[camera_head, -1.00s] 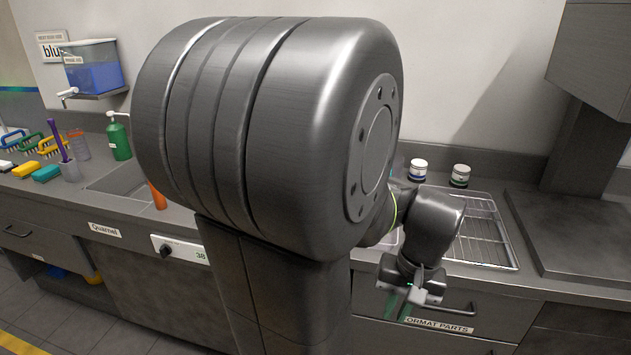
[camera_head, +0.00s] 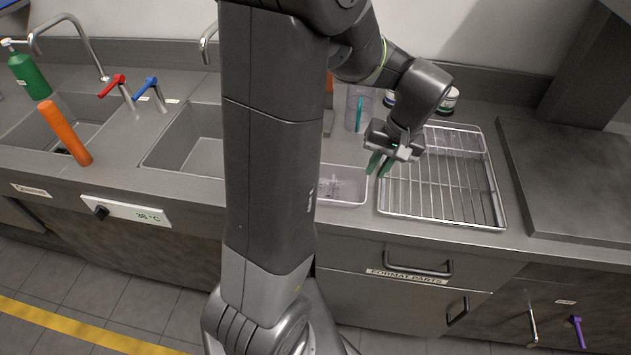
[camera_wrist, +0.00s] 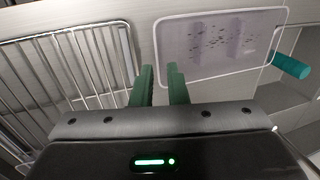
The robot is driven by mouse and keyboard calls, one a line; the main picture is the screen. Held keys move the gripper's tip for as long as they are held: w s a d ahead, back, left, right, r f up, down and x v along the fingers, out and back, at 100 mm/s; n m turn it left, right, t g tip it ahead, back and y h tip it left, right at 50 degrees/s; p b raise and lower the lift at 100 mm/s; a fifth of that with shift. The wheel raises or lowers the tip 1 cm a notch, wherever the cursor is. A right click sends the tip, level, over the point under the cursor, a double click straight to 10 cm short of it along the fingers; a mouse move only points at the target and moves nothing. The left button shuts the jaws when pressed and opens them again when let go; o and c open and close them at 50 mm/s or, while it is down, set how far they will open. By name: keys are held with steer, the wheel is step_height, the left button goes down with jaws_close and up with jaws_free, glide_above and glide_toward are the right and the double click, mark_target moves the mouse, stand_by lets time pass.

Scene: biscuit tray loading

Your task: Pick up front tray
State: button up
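A shallow, pale purple see-through tray (camera_head: 342,187) with a light rim sits on the counter, left of the wire rack. The arm hides its left part in the head view. In the wrist view the tray (camera_wrist: 222,45) lies at upper right, with dark specks on its floor. My gripper (camera_head: 379,165) has green fingers pointing down near the tray's right end and the rack's left edge. In the wrist view the fingers (camera_wrist: 162,83) stand a little apart with nothing between them. Whether they touch the tray rim cannot be told.
The wire rack (camera_head: 440,180) on its sheet is empty, right of the gripper. A clear container (camera_head: 360,105) with a teal stick stands behind the tray. White-lidded jars (camera_head: 449,100) are at the back. A dark raised slab (camera_head: 570,180) is at right, sinks (camera_head: 190,150) at left.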

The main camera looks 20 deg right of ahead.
steer(key=x, duration=0.3)
steer(key=shift+p+x, duration=0.65)
steer(key=shift+x, duration=2.35)
steer(key=shift+s, duration=0.15)
jaws_close()
